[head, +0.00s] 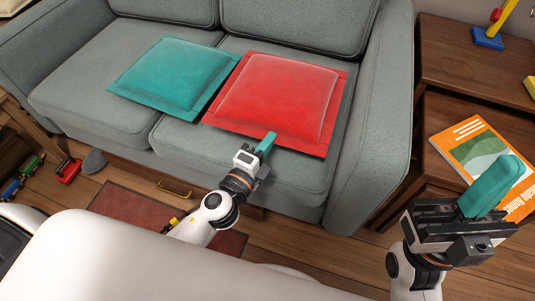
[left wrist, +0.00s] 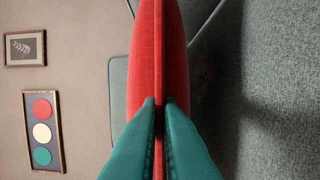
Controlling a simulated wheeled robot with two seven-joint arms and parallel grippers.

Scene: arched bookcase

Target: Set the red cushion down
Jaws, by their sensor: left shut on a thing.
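The red cushion (head: 278,92) lies over the right seat of the grey sofa, its left corner close to the teal cushion. My left gripper (head: 266,143) is at the cushion's front edge. In the left wrist view its two teal fingers (left wrist: 160,112) are shut on the flat edge of the red cushion (left wrist: 147,60). From these views I cannot tell whether the whole underside rests on the seat. My right gripper (head: 490,188) is to the right, away from the cushion, above the wooden side table. Its teal fingers overlap in the head view, so the gap between them is hidden.
The teal cushion (head: 172,76) lies on the sofa (head: 75,97) left of the red one. The sofa's right armrest (head: 375,130) rises beside the red cushion. An orange book (head: 463,147) lies on the side table. Toys (head: 66,170) are on the floor at left.

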